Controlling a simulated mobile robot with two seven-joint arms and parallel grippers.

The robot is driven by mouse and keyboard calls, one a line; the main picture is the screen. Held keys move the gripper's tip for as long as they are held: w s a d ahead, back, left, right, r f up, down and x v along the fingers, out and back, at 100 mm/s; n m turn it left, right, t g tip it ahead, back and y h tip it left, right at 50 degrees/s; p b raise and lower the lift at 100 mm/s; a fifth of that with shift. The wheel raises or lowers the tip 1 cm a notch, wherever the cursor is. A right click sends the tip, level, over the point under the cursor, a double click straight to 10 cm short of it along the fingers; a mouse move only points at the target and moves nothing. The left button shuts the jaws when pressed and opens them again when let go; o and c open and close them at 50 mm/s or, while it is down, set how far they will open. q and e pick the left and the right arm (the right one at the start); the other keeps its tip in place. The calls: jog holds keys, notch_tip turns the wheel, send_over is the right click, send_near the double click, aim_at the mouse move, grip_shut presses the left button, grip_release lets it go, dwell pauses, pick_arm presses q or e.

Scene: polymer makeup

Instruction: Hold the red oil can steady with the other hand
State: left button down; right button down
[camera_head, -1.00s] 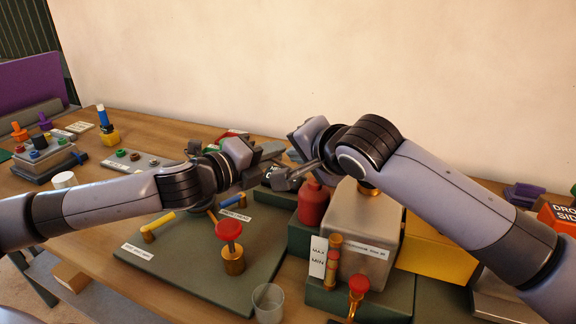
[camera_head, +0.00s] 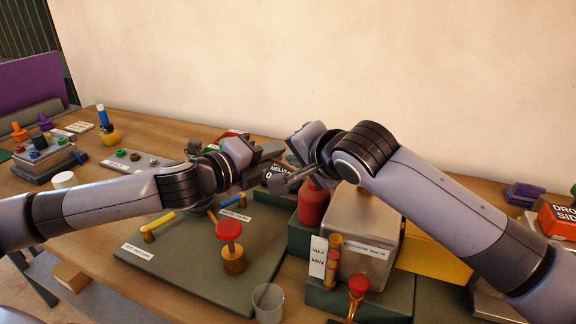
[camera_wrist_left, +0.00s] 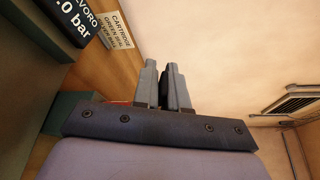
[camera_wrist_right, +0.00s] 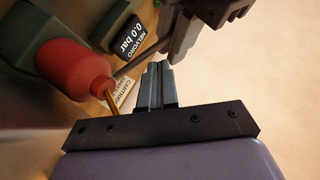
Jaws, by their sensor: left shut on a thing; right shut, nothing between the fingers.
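The red oil can (camera_head: 313,205) stands on the dark green block, partly hidden behind my right wrist. In the right wrist view the red can (camera_wrist_right: 72,70) lies left of my right gripper (camera_wrist_right: 157,70), with its thin brass spout (camera_wrist_right: 110,97) beside the fingers. The right fingers are shut and empty, apart from the can's body. My left gripper (camera_wrist_left: 165,75) is shut on a thin dark thing (camera_wrist_left: 166,85), mostly hidden between its fingers. In the right wrist view a dark rod (camera_wrist_right: 140,56) runs from the left gripper toward the can's top; I cannot tell whether they touch.
A black pressure display (camera_wrist_right: 128,38) is close behind the grippers. A metal box (camera_head: 365,235), red-topped brass fittings (camera_head: 358,290) and a clear cup (camera_head: 268,302) stand nearby. The green board (camera_head: 190,262) carries a red-knobbed valve (camera_head: 231,250). A wall rises behind the table.

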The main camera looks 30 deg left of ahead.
jog(key=shift+s+a+f, duration=0.15)
jog(key=shift+a+f, duration=0.2)
jog(key=shift+f, duration=0.5)
jog(key=shift+s+a+f, duration=0.15)
jog(key=shift+a+f, duration=0.2)
jog(key=shift+f, duration=0.45)
dwell(1.2)
dwell(0.3)
jog(key=shift+s+d+r, duration=0.2)
jog(key=shift+d+r, duration=0.1)
jog(key=shift+r, duration=0.3)
jog(key=shift+s+d+r, duration=0.15)
jog(key=shift+d+r, duration=0.1)
jog(key=shift+r, duration=0.35)
jog(key=shift+w+d+r, duration=0.1)
jog(key=shift+d+r, duration=0.25)
jog(key=shift+r, duration=0.45)
jog(key=shift+w+d+r, duration=0.15)
jog(key=shift+d+r, duration=0.25)
jog(key=shift+r, duration=0.45)
jog(key=shift+w+d+r, duration=0.1)
jog(key=shift+d+r, duration=0.25)
jog(key=shift+r, duration=0.45)
